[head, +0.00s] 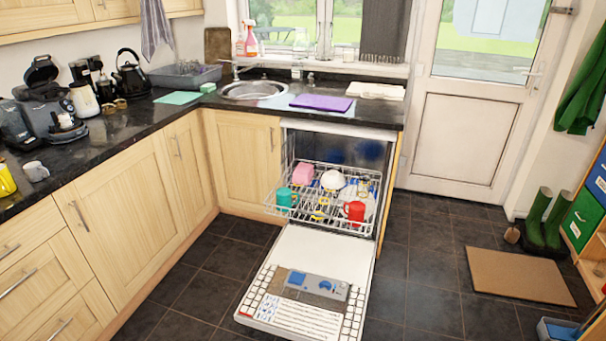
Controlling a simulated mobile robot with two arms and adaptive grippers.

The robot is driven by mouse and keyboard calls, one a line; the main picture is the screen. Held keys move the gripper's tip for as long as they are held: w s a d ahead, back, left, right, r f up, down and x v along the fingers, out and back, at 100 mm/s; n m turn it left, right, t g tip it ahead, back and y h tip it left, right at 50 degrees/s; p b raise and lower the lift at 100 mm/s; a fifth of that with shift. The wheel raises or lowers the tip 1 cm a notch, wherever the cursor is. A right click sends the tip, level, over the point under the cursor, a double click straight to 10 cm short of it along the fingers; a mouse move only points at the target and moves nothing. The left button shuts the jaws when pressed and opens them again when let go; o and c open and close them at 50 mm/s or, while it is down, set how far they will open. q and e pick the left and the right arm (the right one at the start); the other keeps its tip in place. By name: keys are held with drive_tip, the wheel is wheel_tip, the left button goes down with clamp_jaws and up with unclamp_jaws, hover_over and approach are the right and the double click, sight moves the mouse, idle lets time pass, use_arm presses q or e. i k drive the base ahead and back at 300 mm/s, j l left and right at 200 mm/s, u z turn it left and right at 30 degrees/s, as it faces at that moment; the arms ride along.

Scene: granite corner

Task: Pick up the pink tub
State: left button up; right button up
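A pink tub (303,173) sits in the pulled-out upper rack (277,210) of the open dishwasher, towards the back left. A white bowl (332,180) is just to its right. A teal mug (285,198) stands in front of it to the left, and a red mug (354,211) is further right. The lower part of the tub is partly hidden by the rack wires and the mug. Neither of my grippers shows in the head view.
The dishwasher door (285,265) is folded down, reaching out over the dark tiled floor (415,290). Wooden cabinets (120,235) run along the left under a black granite counter (110,130). A doormat (518,276) and green boots (545,222) are at the right.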

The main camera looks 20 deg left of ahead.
sight(303, 174)
drive_tip(key=i+l+z, duration=0.25)
drive_tip(key=i+l, duration=0.15)
drive_tip(key=i+l+z, duration=0.55)
drive_tip(key=i, duration=0.35)
drive_tip(key=i+u, duration=0.3)
drive_tip(key=i, duration=0.25)
drive_tip(key=i+l+u, duration=0.25)
drive_tip(key=i, duration=0.3)
